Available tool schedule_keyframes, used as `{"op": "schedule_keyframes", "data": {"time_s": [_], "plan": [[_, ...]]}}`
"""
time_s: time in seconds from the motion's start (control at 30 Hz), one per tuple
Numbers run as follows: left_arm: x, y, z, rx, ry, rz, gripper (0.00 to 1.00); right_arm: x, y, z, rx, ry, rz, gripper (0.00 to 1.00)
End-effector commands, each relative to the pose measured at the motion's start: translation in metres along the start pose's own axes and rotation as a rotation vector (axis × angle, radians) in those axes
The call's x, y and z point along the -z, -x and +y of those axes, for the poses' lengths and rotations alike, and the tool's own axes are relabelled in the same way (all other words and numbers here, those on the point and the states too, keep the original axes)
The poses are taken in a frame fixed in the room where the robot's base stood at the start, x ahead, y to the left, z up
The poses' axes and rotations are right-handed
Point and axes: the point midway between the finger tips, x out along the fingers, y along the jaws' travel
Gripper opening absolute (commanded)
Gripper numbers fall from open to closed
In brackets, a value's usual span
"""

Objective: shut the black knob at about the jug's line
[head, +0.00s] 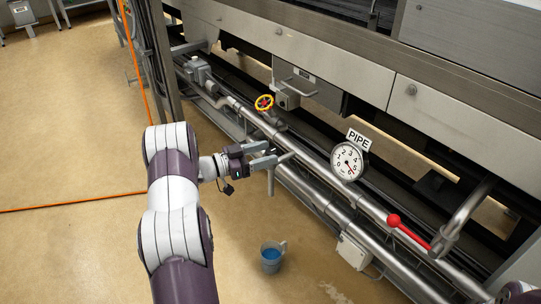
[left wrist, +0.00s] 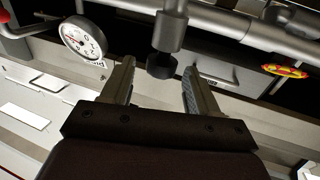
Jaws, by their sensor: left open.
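My left gripper (head: 278,157) is open beside the pipes in the head view, where I cannot make out the knob. The jug (head: 270,258), grey with blue inside, stands on the floor below the gripper. My right gripper is not in view.
A gauge under a PIPE sign (head: 347,161), a yellow handwheel (head: 264,103) and a red-knobbed lever (head: 394,221) are on the pipes nearby. The long steel machine (head: 420,95) stands behind. The floor at left is open, with an orange cable (head: 80,204) along it.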

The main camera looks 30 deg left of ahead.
Motion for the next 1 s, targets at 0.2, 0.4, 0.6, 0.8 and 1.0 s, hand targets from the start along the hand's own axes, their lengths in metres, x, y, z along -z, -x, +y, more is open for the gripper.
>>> {"op": "schedule_keyframes", "data": {"time_s": [0.2,0.4,0.6,0.8,1.0], "plan": [[0.000,-0.022,0.000,0.001,-0.001,0.000,0.60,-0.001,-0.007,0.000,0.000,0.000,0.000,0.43],[0.001,-0.024,0.000,0.002,-0.001,0.000,0.60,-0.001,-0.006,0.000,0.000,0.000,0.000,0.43],[0.001,-0.023,0.000,0.001,-0.001,0.000,0.09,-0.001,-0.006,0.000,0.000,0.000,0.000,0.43],[0.008,-0.024,0.001,0.052,0.002,0.003,0.09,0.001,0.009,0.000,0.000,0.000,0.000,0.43],[0.007,-0.025,0.002,0.318,0.004,-0.001,0.09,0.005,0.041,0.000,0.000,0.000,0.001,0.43]]}}
